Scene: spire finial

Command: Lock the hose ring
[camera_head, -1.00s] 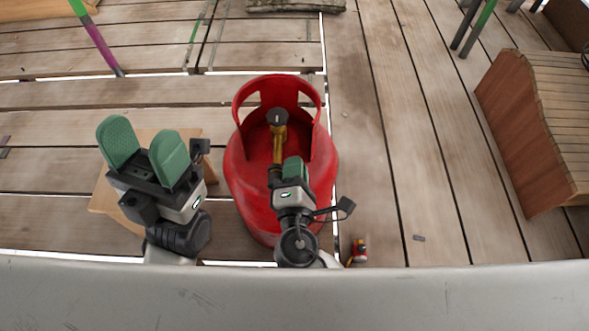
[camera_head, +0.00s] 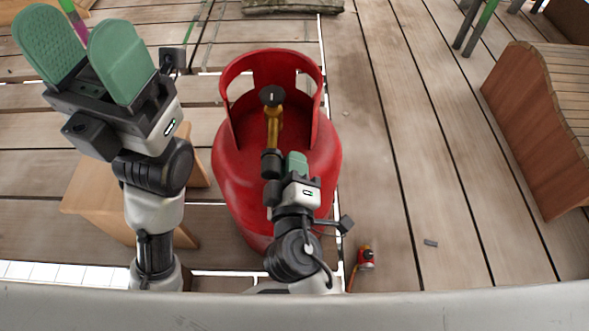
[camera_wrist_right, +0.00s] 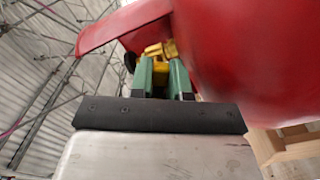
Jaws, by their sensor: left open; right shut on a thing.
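A red gas cylinder (camera_head: 233,170) with a cut-away collar stands upright in the head view. A brass valve (camera_head: 273,128) with a black knob (camera_head: 272,96) sits inside the collar. A black hose ring (camera_head: 272,162) shows at the valve's near end. My right gripper (camera_head: 292,164) is shut at that end, apparently on the ring. In the right wrist view its green fingers (camera_wrist_right: 160,77) reach to the yellow valve (camera_wrist_right: 157,49); the held part is mostly hidden. My left gripper (camera_head: 82,52) is open and empty, left of the cylinder.
A wooden stool or small table (camera_head: 90,195) stands under my left arm. A small red object (camera_head: 366,257) lies on the deck right of my right arm. A wooden bench (camera_head: 540,130) stands at far right. The planks between are mostly clear.

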